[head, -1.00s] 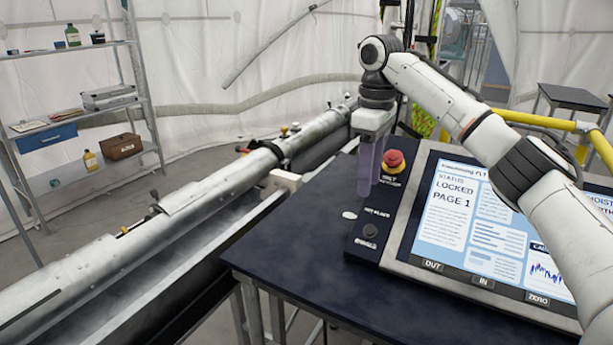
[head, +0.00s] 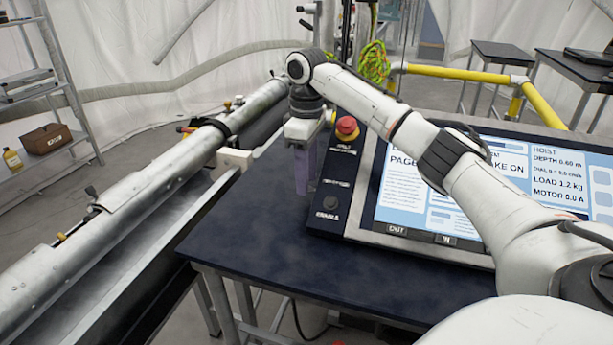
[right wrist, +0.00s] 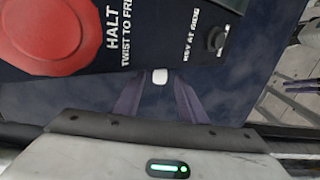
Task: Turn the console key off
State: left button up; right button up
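The console's key switch (head: 331,202) is a small dark round knob on the dark panel left of the screen. It also shows in the right wrist view (right wrist: 215,38), at the upper right; its turned position is too small to read. My right gripper (head: 303,188) hangs down just left of that panel, apart from the switch. My left gripper is not in view.
A red halt button (head: 346,127) stands on the panel behind the switch, close to my right gripper. The tilted screen (head: 400,190) lies right, partly hidden by my right arm. The console table (head: 245,230) is clear in front. A long metal tube (head: 150,185) runs along the left.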

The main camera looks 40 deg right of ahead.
jog(key=shift+f, duration=0.3)
grip_shut()
jog(key=shift+w+d+r+g+y, duration=0.1)
jog(key=shift+w+d+g+y, duration=0.2)
jog(key=shift+y, duration=0.45)
jog(key=shift+w+d+r+g+y, duration=0.1)
jog(key=shift+w+d+g+y, duration=0.2)
jog(key=shift+y, duration=0.45)
jog(key=shift+s, duration=0.1)
jog(key=shift+s+f+g+y, duration=0.1)
jog(key=shift+f+g+y, duration=0.1)
jog(key=shift+g+y, duration=0.15)
jog(key=shift+c, duration=0.5)
grip_release()
jog(key=shift+o, duration=0.5)
jog(key=shift+f, duration=0.1)
